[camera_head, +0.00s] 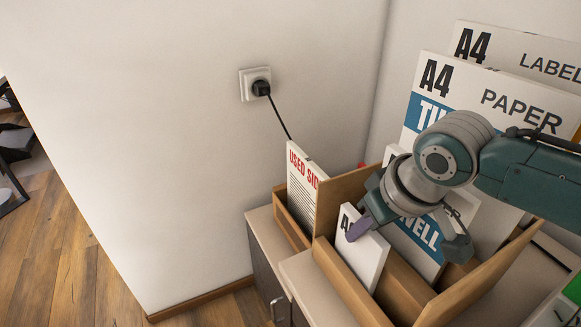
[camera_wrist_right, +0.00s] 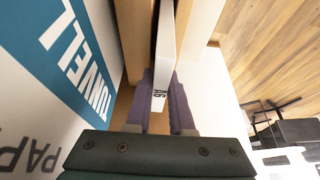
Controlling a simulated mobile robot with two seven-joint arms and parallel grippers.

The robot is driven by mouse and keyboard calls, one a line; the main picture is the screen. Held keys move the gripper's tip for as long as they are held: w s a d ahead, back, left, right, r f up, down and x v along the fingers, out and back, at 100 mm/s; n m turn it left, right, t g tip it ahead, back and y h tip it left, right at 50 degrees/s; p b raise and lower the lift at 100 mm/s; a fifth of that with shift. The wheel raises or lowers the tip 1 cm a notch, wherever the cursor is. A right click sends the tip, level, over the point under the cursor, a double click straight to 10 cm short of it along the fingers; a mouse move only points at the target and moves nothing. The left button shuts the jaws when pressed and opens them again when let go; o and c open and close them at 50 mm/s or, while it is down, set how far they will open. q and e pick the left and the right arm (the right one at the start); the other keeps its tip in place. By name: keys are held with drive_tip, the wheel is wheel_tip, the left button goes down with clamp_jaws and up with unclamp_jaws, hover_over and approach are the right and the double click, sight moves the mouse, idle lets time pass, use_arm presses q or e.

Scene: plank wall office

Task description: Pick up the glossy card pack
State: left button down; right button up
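A thin white pack marked A6, which I take to be the glossy card pack (camera_head: 368,258), stands in the front compartment of the wooden organizer (camera_head: 351,290). It shows edge-on in the right wrist view (camera_wrist_right: 160,88). My right gripper (camera_head: 366,232) comes down from the upper right. Its purple fingers (camera_wrist_right: 162,95) lie close against both sides of the pack, seemingly shut on it. In the head view one finger covers part of the label and the other is hidden behind the pack. My left gripper is out of view.
A "USED" pack (camera_head: 306,187) stands in a slot to the left. A blue-and-white pack (camera_head: 418,240) stands close behind. Tall A4 PAPER (camera_head: 490,105) and LABEL (camera_head: 520,55) packs are at the back right. A wall socket with a black cord (camera_head: 256,84) is behind.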

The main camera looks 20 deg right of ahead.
clamp_jaws()
idle(0.9)
